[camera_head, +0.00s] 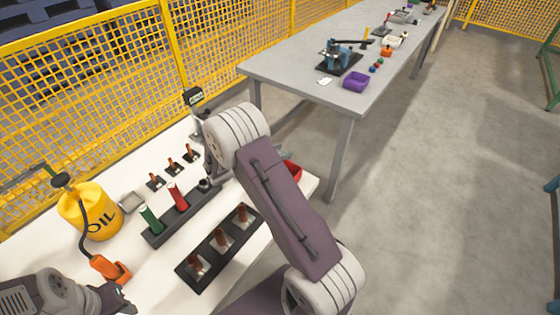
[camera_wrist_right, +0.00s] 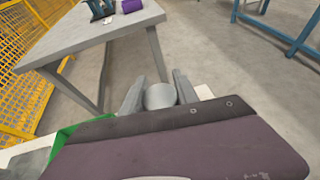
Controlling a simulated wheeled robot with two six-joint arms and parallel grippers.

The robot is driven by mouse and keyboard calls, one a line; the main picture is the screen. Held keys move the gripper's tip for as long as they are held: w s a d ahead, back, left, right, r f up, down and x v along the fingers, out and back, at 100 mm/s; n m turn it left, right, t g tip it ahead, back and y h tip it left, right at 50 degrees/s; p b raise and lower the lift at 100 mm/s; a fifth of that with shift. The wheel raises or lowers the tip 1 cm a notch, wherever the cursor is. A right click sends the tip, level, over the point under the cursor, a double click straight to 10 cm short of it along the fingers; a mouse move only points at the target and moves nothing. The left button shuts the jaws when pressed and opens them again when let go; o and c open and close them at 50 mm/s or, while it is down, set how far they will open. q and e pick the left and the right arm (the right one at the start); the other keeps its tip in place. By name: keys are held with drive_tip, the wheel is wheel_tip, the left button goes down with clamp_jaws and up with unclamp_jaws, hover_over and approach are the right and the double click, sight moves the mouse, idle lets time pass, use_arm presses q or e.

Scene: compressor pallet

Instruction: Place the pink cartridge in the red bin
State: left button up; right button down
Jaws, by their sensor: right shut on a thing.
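My right gripper (camera_wrist_right: 158,84) shows in the right wrist view with a finger on each side of a pale grey, rounded cylinder (camera_wrist_right: 160,97), and is shut on it. No pink surface shows on this piece. In the head view my right arm's wrist hides most of that gripper above the white table. The red bin (camera_head: 292,171) shows only in part behind my right arm. A green cartridge (camera_head: 150,219) and a red cartridge (camera_head: 178,197) stand upright in a dark rack (camera_head: 160,237). My left gripper (camera_head: 121,299) is at the lower left, its opening unclear.
A black tray (camera_head: 193,285) with several brown-topped pieces lies in front of the rack. A yellow oil can (camera_head: 90,211) stands at the left. A green bin edge (camera_wrist_right: 72,133) shows in the right wrist view. A grey table (camera_head: 290,66) stands behind.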

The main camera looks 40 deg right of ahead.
wheel_tip(320, 180, down, 4)
drive_tip(key=shift+b, duration=0.35)
drive_tip(key=shift+f, duration=0.1)
drive_tip(key=c, duration=0.9)
unclamp_jaws()
